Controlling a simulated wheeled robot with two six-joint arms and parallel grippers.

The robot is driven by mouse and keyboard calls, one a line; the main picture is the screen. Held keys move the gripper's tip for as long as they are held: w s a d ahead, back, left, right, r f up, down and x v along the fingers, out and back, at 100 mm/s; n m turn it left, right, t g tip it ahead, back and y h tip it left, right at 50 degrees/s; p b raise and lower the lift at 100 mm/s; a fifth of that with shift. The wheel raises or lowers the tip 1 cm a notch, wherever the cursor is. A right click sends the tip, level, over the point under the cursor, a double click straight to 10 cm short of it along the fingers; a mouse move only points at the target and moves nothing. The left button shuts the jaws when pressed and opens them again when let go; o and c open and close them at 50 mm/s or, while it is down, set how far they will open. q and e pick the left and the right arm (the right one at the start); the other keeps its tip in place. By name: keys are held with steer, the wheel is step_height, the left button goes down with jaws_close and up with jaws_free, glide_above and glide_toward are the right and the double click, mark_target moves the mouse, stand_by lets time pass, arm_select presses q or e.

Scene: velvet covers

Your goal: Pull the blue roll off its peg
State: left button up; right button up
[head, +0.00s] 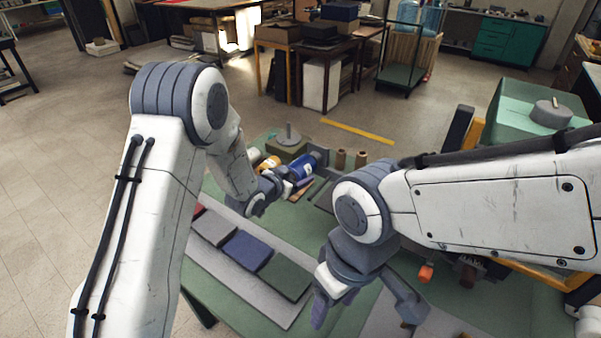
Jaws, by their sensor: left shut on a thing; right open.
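The blue roll (304,166) lies tilted near the far edge of the green table, with a pale band around it. My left gripper (287,181) is shut on its near end; the fingers are small and partly hidden in the head view. A grey upright peg (289,131) on a round base stands just behind the roll. The roll appears beside the peg, not around it. My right gripper (365,308) is open and empty, low over the front of the table.
A yellow-orange roll (269,163) lies left of the blue one. Two brown rolls (340,158) stand to its right. Grey, blue and dark green covers (247,251) lie on a pale board in front. A green box (523,112) stands at right.

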arm_select(q)
steer(key=s+a+r+b, duration=0.1)
steer(key=s+a, duration=0.6)
steer(key=s, duration=0.4)
steer(key=shift+s+a+r, duration=0.15)
steer(key=shift+s+a, duration=0.15)
steer(key=shift+a, duration=0.05)
arm_select(e)
steer(key=shift+f, duration=0.65)
stand_by(0.3)
